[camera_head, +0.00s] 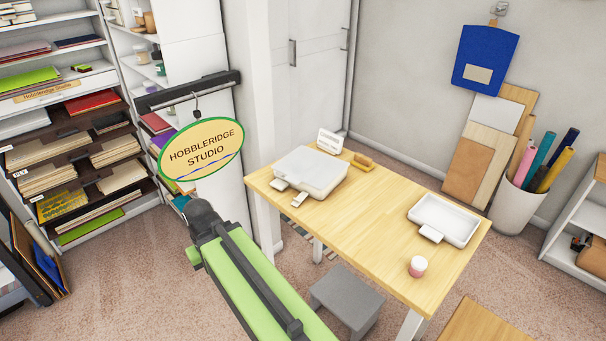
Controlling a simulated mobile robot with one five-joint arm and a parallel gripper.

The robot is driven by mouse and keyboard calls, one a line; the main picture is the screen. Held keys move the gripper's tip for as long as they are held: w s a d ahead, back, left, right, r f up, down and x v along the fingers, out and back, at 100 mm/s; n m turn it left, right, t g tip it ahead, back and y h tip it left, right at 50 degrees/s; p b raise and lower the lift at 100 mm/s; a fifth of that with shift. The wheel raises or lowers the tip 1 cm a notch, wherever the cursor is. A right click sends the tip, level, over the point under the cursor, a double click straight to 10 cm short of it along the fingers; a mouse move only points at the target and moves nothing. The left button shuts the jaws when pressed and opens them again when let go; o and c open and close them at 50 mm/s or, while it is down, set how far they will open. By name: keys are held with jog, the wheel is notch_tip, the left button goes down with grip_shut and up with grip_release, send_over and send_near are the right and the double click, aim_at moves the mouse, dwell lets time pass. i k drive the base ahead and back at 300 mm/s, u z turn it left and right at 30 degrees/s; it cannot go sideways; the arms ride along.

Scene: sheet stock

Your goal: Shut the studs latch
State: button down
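A closed white case (311,170) lies on the left part of the wooden table. Two small pale latch tabs stick out at its front edge, a left tab (279,184) and a right tab (299,199). Both seem to stand out from the case, but they are too small to be sure. I cannot read which latch is for studs. A small white card (330,141) with unreadable print stands behind the case. My green arm reaches up from the bottom, left of the table, to a dark joint.
The wooden table (365,220) also holds a shallow white tray (447,217) with a front tab, a small pink-and-white jar (417,267) and a wooden-handled tool (362,160). A grey stool (346,297) stands below. A hanging oval sign (201,148) is near my arm.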

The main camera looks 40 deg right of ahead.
aim_at(297, 202)
jog(key=k, duration=0.5)
jog(key=u, duration=2.1)
jog(key=i, duration=0.3)
jog(key=z, duration=0.35)
